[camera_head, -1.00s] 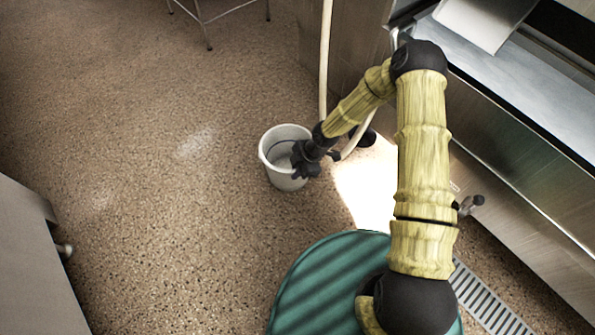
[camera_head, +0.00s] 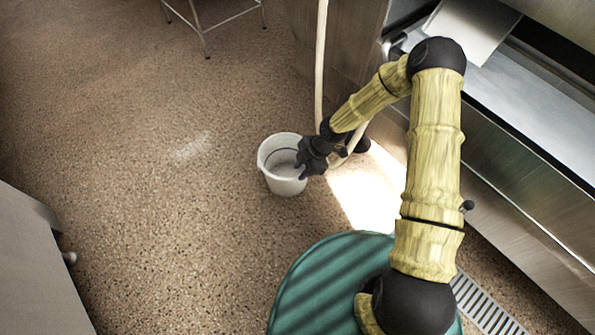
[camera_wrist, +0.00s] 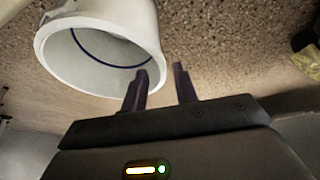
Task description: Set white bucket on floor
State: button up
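The white bucket (camera_head: 284,184) stands upright, apparently on the speckled brown floor, near the middle of the head view. A dark line runs around its inside. My gripper (camera_head: 302,170) is at the bucket's right rim, with the dark fingers overlapping the rim in this view. In the wrist view the bucket (camera_wrist: 112,12) fills the upper left with its mouth toward the camera.
A pale hose (camera_head: 320,70) hangs down behind my gripper. A steel counter (camera_head: 520,110) runs along the right, with a floor grate (camera_head: 485,305) below it. A grey cabinet (camera_head: 35,270) is at the lower left and a metal stand (camera_head: 205,30) at the top. The floor left of the bucket is clear.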

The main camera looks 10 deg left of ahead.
jog(key=p+v, duration=0.2)
jog(key=v, duration=0.3)
jog(key=shift+d+r, duration=0.1)
jog(key=shift+r, duration=0.1)
dwell(0.5)
jog(key=s+d+r+m+t+h, duration=0.1)
jog(key=s+d+r+m, duration=0.2)
jog(key=d+r+m, duration=0.3)
jog(key=s+d+r+m+t+h, duration=0.1)
jog(key=s+d+r+m+h, duration=0.1)
jog(key=s+d+r+m, duration=0.2)
jog(key=s+d+r+m+t+h, duration=0.1)
jog(key=s+d+r+m, duration=0.2)
jog(key=d+r+m, duration=0.6)
notch_tip(320, 180, up, 8)
jog(key=m, duration=0.4)
jog(key=shift+s+d+r+m+t, duration=0.2)
jog(key=shift+s+m+t, duration=0.1)
jog(key=shift+s+t, duration=0.1)
